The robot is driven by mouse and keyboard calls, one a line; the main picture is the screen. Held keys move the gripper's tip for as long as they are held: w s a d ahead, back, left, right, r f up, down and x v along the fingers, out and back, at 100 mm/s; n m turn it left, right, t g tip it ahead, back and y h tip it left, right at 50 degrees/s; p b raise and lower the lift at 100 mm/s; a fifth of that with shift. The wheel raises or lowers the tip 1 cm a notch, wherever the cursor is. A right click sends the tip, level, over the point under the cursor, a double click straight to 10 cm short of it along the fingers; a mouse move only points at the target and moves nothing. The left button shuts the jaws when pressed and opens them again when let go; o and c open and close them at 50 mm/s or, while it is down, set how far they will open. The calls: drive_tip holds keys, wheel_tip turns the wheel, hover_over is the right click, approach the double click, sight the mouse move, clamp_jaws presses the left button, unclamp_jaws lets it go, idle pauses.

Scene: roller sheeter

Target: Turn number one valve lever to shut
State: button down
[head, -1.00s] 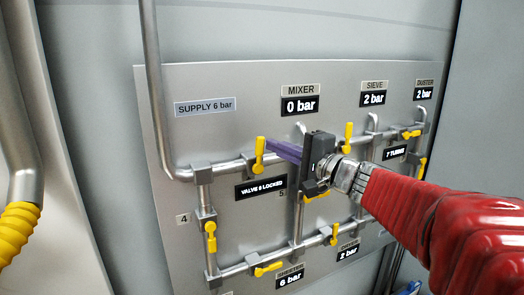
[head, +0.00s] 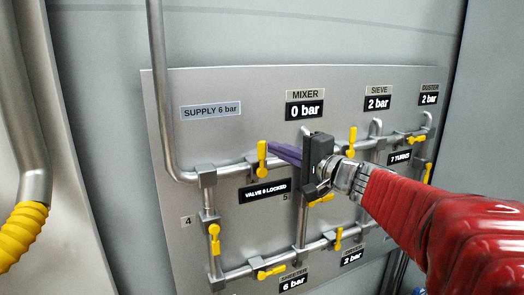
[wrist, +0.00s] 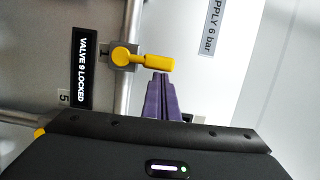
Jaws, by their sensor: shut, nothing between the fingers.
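A yellow valve lever (head: 262,160) sits on the upper pipe, left of the MIXER display. It stands upright, across the pipe. In the wrist view the same lever (wrist: 143,61) points right, across its pipe. My gripper's body hides part of the middle pipes.
The MIXER display (head: 304,109) reads 0 bar. A VALVE 9 LOCKED display (head: 265,191) is below the lever. Other yellow levers, such as one by the 4 mark (head: 214,238) and one upright under SIEVE (head: 352,140), sit on nearby pipes. A thick pipe (head: 160,90) rises at left.

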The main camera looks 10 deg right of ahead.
drive_tip(key=s+d, duration=0.7)
drive_tip(key=d, duration=0.1)
drive_tip(key=shift+s+d, duration=0.3)
drive_tip(key=shift+s, duration=0.1)
drive_tip(key=shift+f, duration=0.1)
idle(0.4)
